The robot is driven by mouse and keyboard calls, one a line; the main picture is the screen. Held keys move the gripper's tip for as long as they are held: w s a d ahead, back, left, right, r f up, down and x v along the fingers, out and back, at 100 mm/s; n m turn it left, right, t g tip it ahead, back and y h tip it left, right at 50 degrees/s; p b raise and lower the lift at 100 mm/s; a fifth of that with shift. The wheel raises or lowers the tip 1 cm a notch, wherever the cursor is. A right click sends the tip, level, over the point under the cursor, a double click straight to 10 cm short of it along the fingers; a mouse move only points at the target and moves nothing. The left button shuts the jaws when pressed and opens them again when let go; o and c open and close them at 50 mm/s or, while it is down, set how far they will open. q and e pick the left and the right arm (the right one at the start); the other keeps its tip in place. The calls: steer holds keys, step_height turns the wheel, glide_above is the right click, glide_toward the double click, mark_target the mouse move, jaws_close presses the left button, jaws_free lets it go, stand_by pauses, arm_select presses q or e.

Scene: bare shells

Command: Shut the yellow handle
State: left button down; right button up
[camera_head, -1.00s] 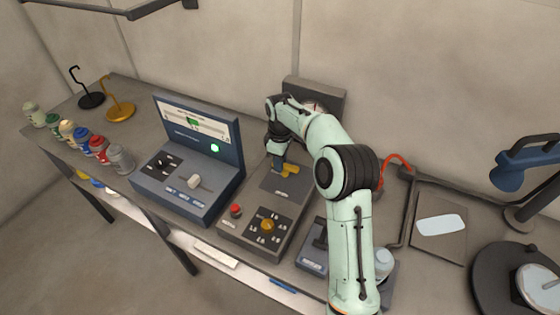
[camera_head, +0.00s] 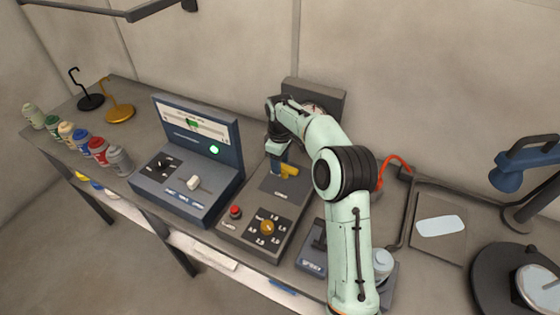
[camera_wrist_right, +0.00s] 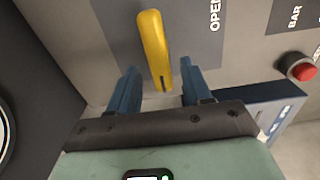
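The yellow handle (camera_head: 289,170) sits on the top panel of the grey control box (camera_head: 250,245). In the right wrist view, the handle (camera_wrist_right: 154,42) is a long rounded lever beside the printed word OPEN. My right gripper (camera_head: 277,165) is at the handle. Its two blue fingers (camera_wrist_right: 159,75) are apart, one on each side of the handle's near end, with gaps showing between them and the lever. The handle's pivot is hard to make out. My left gripper is not in view.
The box also carries a red button (camera_head: 235,211) and an orange knob (camera_head: 267,227). Several bottles (camera_head: 98,150) line the far left. A blue lamp (camera_head: 515,170) stands at the right.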

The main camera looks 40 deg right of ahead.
step_height(320, 180, up, 13)
steer(key=shift+r, duration=0.15)
stand_by(0.5)
stand_by(0.5)
